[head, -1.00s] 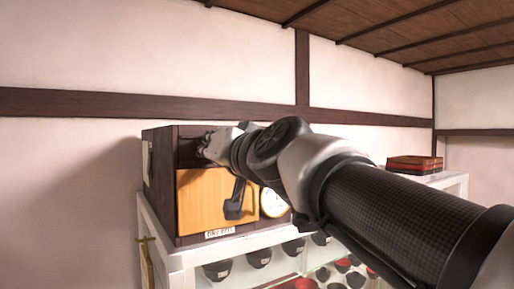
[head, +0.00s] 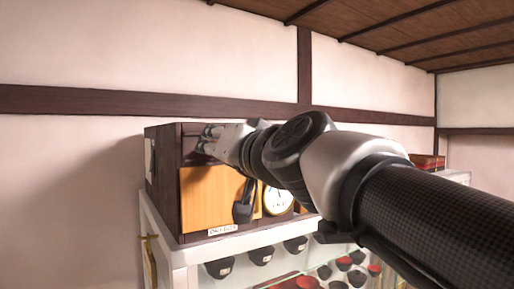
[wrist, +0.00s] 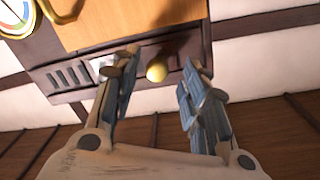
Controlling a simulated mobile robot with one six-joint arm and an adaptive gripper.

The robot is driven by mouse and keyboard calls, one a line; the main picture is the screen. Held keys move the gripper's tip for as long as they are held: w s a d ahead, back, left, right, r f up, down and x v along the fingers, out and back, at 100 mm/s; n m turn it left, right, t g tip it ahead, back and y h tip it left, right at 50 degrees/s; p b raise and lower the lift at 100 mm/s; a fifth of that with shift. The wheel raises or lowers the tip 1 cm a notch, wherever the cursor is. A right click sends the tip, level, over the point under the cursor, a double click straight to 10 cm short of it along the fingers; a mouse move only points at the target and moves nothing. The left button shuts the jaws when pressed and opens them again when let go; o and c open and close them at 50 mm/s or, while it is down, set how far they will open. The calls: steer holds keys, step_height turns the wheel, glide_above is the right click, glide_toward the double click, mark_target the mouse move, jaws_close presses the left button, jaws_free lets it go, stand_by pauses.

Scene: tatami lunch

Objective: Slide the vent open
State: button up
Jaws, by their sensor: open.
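The dark wooden cabinet (head: 162,180) has a vent with several slots (wrist: 68,76) along the upper part of its front, seen upside down in the wrist view. A pale yellow knob (wrist: 156,73) stands out beside the slots, with a whitish piece between them. My gripper (wrist: 160,66) is open, with one finger on each side of the knob. No contact between fingers and knob can be made out. In the head view my gripper (head: 206,139) is at the upper front of the cabinet and hides much of the vent.
Below the vent is an orange wooden door (head: 207,199) with a dark handle (head: 243,205) and a round dial (head: 278,199) to its right. The cabinet stands on a white shelf unit (head: 180,253) holding several dark bowls. The wall (head: 70,180) is behind.

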steer(key=v, duration=0.9)
steer(key=shift+s+d, duration=0.15)
steer(key=shift+s, duration=0.05)
steer(key=s+d+f+g+h+b, duration=0.2)
steer(key=d+f+b, duration=0.15)
steer(key=f, duration=0.85)
steer(key=s+d+f+g+h+b, duration=0.15)
steer(key=f+b, duration=0.35)
steer(key=f, duration=0.8)
steer(key=s+d+f+g+h+b, duration=0.1)
steer(key=s+d+f+g+b, duration=0.2)
steer(key=f, duration=0.9)
steer(key=s+d+f+g+h+b, duration=0.1)
steer(key=s+d+f+b, duration=0.2)
steer(key=f, duration=0.6)
steer(key=s+d+f+g+h+b, duration=0.2)
steer(key=s+f, duration=0.3)
steer(key=f, duration=0.4)
steer(key=s+d+f+g+h+b, duration=0.1)
steer(key=s+d+f+b, duration=0.3)
steer(key=f, duration=0.4)
steer(key=shift+s+d+f+m+b, duration=0.35)
steer(key=shift+d+f+m+b, duration=0.1)
steer(key=shift+d, duration=0.1)
steer(key=shift+g+h, duration=0.25)
